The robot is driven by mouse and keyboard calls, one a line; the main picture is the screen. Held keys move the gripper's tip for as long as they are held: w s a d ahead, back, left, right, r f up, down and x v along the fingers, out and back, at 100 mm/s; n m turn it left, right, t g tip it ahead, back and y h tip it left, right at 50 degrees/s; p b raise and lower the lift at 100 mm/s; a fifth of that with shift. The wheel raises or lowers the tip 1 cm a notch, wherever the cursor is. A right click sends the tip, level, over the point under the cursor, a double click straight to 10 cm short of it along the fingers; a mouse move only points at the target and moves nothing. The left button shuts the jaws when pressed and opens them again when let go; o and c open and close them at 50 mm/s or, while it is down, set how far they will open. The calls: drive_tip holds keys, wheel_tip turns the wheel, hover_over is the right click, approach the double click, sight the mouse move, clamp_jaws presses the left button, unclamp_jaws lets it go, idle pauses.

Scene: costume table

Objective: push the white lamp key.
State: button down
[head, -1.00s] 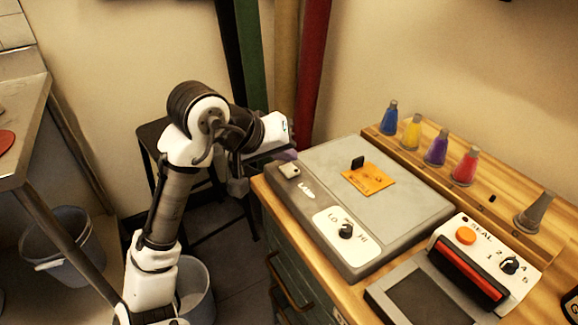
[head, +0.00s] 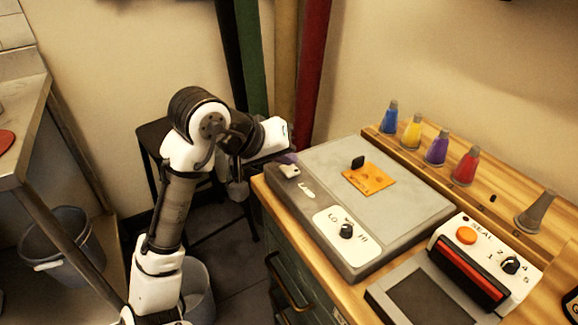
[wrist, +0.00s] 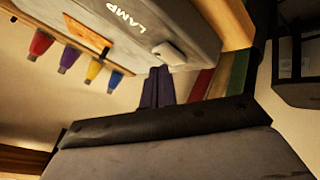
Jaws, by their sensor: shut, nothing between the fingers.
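The white lamp key (head: 289,171) is a small pale block at the far left corner of the grey box (head: 400,200). In the wrist view the key (wrist: 170,53) sits beside the word LAMP on the box's side panel. My gripper (head: 288,158) is shut and empty, at the box's corner just behind the key. In the wrist view its dark purple fingertips (wrist: 160,69) are together, close to the key's edge. I cannot tell whether they touch it.
The box carries a LO-HI knob (head: 346,231) and an orange plate (head: 369,180) with a dark upright tab. A sealer (head: 480,260) stands in front at right. Coloured cones stand in a wooden rack (head: 400,150) behind. Coloured pillars rise close behind my gripper.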

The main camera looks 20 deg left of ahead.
sight(285, 171)
drive_tip(key=shift+f, duration=0.45)
idle(0.4)
drive_tip(key=shift+r+p, duration=0.85)
drive_tip(key=shift+r, duration=0.1)
wheel_tip(285, 171, up, 6)
drive_tip(key=p, duration=0.6)
